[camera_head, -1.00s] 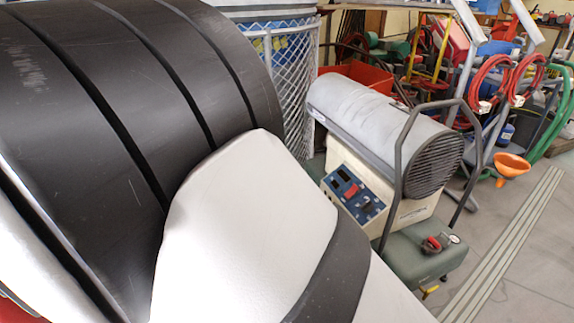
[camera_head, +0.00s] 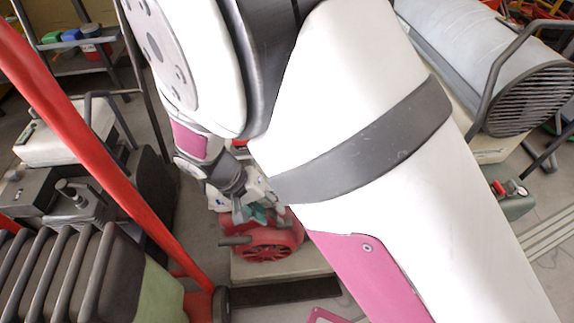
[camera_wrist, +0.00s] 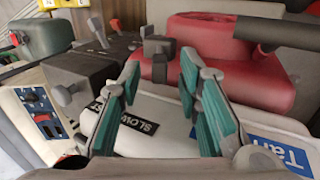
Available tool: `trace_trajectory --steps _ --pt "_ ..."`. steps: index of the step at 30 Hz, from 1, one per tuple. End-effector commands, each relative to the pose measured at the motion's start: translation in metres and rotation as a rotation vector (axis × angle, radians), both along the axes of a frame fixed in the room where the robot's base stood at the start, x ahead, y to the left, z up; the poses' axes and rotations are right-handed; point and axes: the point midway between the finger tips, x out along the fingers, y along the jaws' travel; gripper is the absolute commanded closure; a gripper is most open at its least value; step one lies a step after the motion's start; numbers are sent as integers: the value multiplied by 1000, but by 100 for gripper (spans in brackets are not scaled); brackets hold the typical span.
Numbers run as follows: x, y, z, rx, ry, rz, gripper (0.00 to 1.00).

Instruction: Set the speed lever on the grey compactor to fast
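My gripper (camera_wrist: 160,68) is open in the wrist view, its two teal-padded fingers well apart. A dark post with a square head (camera_wrist: 158,46) shows beyond and between the fingertips; I cannot tell if it is the speed lever. A black "SLOW" label (camera_wrist: 147,128) sits on a white surface below, partly covered by the left finger. I see no "fast" label. A dark box (camera_wrist: 85,84) left of the fingers carries grey levers (camera_wrist: 97,30). In the head view my gripper (camera_head: 246,203) is small, above a red machine (camera_head: 262,240). I cannot tell which machine is the grey compactor.
The red machine (camera_wrist: 225,58) also lies beyond the fingers in the wrist view, near a blue label (camera_wrist: 280,150). In the head view a red bar (camera_head: 100,150) slants on the left, by a dark machine (camera_head: 75,205). A grey cylindrical heater (camera_head: 480,55) stands upper right.

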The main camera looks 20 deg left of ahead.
Motion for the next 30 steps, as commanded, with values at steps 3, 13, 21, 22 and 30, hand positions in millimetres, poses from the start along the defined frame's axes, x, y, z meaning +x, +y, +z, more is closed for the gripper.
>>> trace_trajectory --steps 3,13,21,22,30 --pt "0 0 0 0 0 0 68" --pt "0 0 0 0 0 -1 100" --pt "1 -1 2 13 8 -2 100" --pt "1 -2 2 19 12 -2 100" --pt "8 -12 7 130 79 -8 100"
